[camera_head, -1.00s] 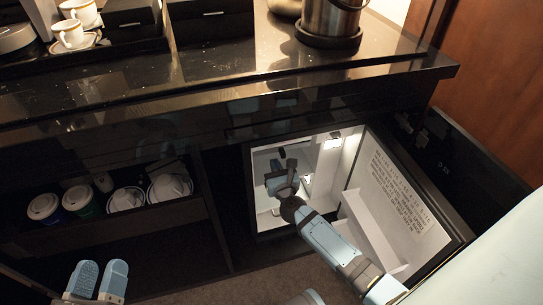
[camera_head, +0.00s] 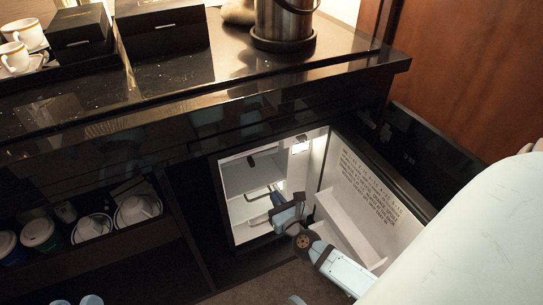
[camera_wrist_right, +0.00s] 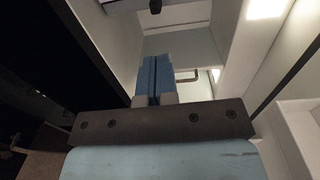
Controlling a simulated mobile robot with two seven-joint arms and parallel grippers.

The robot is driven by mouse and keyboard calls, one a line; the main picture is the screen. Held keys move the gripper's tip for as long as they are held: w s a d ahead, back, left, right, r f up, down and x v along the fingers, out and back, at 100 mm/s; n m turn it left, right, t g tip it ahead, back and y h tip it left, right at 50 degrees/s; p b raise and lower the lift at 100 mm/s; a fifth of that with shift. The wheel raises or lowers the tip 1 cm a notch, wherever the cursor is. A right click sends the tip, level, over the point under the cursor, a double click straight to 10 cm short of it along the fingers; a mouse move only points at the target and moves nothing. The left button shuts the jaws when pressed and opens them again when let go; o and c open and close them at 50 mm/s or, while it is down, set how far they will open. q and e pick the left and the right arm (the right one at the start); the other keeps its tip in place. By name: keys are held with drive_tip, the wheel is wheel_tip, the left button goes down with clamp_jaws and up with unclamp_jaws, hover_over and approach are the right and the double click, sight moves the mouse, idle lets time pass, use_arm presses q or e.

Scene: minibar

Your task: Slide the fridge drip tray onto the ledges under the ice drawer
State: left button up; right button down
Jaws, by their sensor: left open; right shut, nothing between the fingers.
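The open fridge (camera_head: 226,190) stands in the lower cabinet, its door swung to the right. A pale panel, probably the ice drawer (camera_head: 246,178), shows high inside with a dark piece on it. Below it are thin, pale, loop-like edges (camera_head: 262,190); I cannot tell whether they belong to the drip tray or the ledges. My right gripper (camera_head: 276,204) is at the fridge opening, shut and empty. Its blue fingers (camera_wrist_right: 154,76) point into the fridge in the right wrist view, with a thin bracket just beyond them. My left gripper (camera_head: 76,301) is open, only its fingertips showing at the bottom edge.
The fridge door (camera_head: 372,190) with its shelf stands close to the right of my right arm. The black counter (camera_head: 170,75) overhangs above, holding an ice bucket (camera_head: 284,20), boxes and cups. A cabinet shelf with cups (camera_head: 138,209) is at the left.

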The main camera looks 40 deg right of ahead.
sight(254, 166)
use_arm(q)
drive_tip(key=shift+d+f+g+b, duration=0.1)
drive_tip(key=shift+f+g+b, duration=0.3)
drive_tip(key=shift+f, duration=0.3)
use_arm(e)
drive_tip(key=w+d, duration=0.2)
drive_tip(key=w, duration=0.9)
drive_tip(key=shift+w+d, duration=0.15)
drive_tip(key=shift+w, duration=0.15)
drive_tip(key=w, duration=0.3)
drive_tip(key=shift+w+d+b, duration=0.2)
drive_tip(key=shift+d+b, duration=0.15)
drive_tip(key=shift+b, duration=0.05)
use_arm(q)
drive_tip(key=shift+f, duration=0.5)
drive_tip(key=shift+s, duration=0.1)
use_arm(e)
drive_tip(key=shift+s+a, duration=0.1)
drive_tip(key=shift+s, duration=0.05)
